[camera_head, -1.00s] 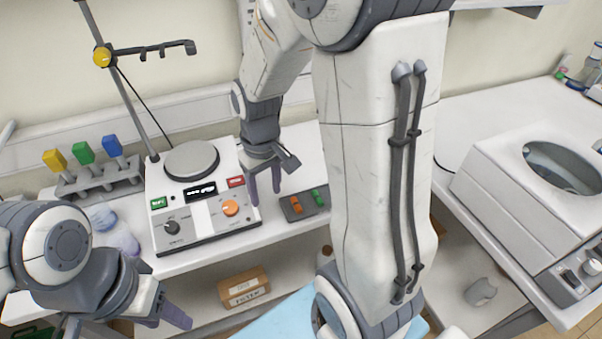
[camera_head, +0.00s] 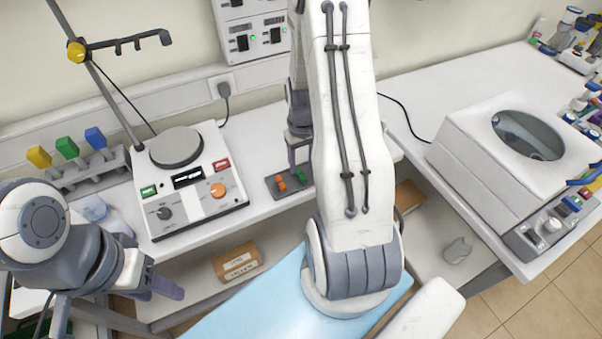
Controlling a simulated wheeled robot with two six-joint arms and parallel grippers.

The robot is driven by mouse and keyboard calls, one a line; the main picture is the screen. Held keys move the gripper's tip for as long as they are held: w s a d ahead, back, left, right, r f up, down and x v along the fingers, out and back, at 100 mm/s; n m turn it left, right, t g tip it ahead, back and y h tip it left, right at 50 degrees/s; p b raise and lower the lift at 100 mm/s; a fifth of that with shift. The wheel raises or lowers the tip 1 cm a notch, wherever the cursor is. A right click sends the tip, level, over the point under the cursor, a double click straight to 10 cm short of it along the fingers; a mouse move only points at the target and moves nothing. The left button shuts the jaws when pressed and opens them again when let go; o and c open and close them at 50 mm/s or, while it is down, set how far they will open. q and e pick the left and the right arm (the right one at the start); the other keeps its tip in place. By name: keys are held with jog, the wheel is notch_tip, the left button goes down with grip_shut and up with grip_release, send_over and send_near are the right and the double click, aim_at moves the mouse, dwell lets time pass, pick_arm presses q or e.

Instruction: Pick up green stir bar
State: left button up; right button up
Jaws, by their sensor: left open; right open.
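The green stir bar (camera_head: 301,176) stands in a small dark tray (camera_head: 272,188) on the bench, beside an orange stir bar (camera_head: 281,185). My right gripper (camera_head: 298,155) is just behind and above the tray, pointing down and partly hidden by my own forearm. It is open and holds nothing that I can see. My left gripper (camera_head: 160,287) is at the lower left, in front of the bench edge, open and far from the tray.
A hotplate stirrer (camera_head: 203,212) with a clamp stand is left of the tray. A rack (camera_head: 85,178) with yellow, green and blue-topped items stands further left. A white centrifuge-like machine (camera_head: 470,165) is on the right bench. A cardboard box (camera_head: 238,263) sits below.

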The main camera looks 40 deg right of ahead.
aim_at(301, 173)
jog(key=shift+w+a+f+p, duration=0.15)
jog(key=shift+f+p, duration=0.35)
jog(key=shift+f, duration=1.45)
grip_shut()
jog(key=shift+r, duration=0.1)
